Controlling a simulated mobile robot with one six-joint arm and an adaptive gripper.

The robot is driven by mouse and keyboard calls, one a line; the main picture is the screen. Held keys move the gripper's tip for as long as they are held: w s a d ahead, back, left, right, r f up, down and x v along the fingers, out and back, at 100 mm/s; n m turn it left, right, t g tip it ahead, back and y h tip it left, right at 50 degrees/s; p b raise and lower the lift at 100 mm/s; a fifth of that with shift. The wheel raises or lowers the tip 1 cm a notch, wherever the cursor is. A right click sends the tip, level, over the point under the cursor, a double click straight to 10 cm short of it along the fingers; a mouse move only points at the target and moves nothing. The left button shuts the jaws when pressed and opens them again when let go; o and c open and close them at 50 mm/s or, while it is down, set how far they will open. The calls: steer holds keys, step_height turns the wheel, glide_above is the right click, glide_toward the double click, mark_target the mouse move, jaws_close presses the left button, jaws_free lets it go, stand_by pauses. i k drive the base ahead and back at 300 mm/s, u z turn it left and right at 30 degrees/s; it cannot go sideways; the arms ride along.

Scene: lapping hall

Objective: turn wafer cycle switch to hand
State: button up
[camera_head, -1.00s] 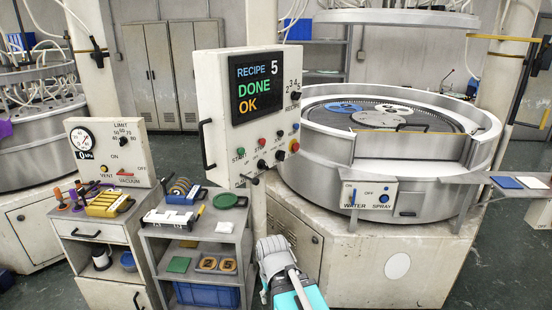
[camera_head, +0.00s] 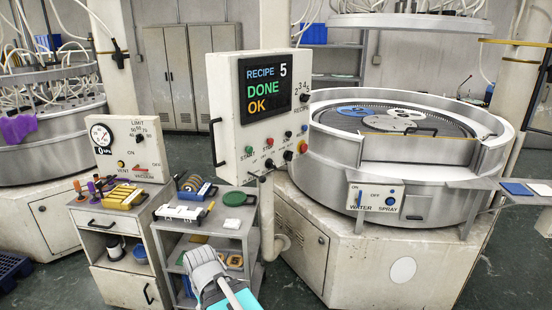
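The control panel (camera_head: 226,128) is a cream box with a screen (camera_head: 266,84) reading RECIPE 5, DONE, OK. Below the screen are a green START button (camera_head: 249,150), a red button (camera_head: 268,142), and two small black knobs, one at left (camera_head: 268,164) and one at right (camera_head: 287,155). Their labels are too small to read, so I cannot tell which is the wafer cycle switch or where it points. The grey end of my arm, with my gripper (camera_head: 205,268), is at the bottom centre, below and left of the panel, apart from it. Its fingers cannot be made out.
A lapping machine (camera_head: 395,185) with a WATER SPRAY panel (camera_head: 374,197) stands at right. A vacuum panel (camera_head: 128,146) and carts with tools (camera_head: 108,218) and wafer cassettes (camera_head: 182,235) are at left. A handle (camera_head: 217,142) sticks out from the control panel's left side.

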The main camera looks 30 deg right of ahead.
mark_target(288, 155)
steer(key=u, duration=0.15)
steer(key=k, duration=1.15)
steer(key=z, duration=1)
steer(key=i, duration=1.45)
